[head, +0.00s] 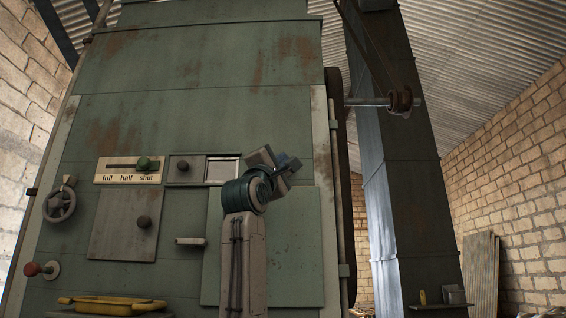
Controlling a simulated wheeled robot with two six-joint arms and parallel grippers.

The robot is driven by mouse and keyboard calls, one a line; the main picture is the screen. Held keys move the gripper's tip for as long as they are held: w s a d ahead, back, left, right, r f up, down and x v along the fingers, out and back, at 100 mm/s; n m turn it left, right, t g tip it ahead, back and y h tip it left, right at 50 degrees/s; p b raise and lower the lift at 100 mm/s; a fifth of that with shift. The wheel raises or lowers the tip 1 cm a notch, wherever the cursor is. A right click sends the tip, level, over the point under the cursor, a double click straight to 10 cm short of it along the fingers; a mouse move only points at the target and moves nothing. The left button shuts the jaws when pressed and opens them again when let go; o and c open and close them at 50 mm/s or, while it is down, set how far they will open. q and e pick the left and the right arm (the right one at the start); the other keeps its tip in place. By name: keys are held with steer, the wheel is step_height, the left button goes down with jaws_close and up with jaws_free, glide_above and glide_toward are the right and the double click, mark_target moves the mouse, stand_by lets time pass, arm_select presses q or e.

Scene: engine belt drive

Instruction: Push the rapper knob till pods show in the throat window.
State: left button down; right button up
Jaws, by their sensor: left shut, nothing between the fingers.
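A green machine front fills the view. A small pale-framed window (222,170) sits in its upper middle; I see no pods in it, only a pale and grey pane. A dark round knob (183,165) is on the plate just left of the window. A red knob (32,269) on a pale collar sticks out at the lower left. No label tells which is the rapper knob. My left gripper (291,164) is up to the right of the window, tilted, shut and empty, apart from both knobs. My right gripper is out of view.
A handwheel (60,203), a hatch plate (126,224), a grey handle (190,241) and a yellow tray (112,304) are to the left. A belt pulley (401,99) is at upper right.

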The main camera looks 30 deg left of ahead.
arm_select(q)
steer(key=shift+w+a, duration=0.3)
steer(key=shift+w, duration=0.2)
steer(key=shift+w+a, duration=0.3)
steer(key=shift+w, duration=0.2)
stand_by(1.2)
steer(key=shift+s+d+f+b, duration=0.1)
steer(key=shift+s+d+b, duration=0.3)
steer(key=shift+s+b, duration=0.25)
steer(key=shift+s+d+f+b, duration=0.1)
steer(key=shift+s+d+b, duration=0.25)
steer(key=shift+s+b, duration=0.25)
steer(key=shift+r, duration=0.1)
steer(key=shift+s+d, duration=0.1)
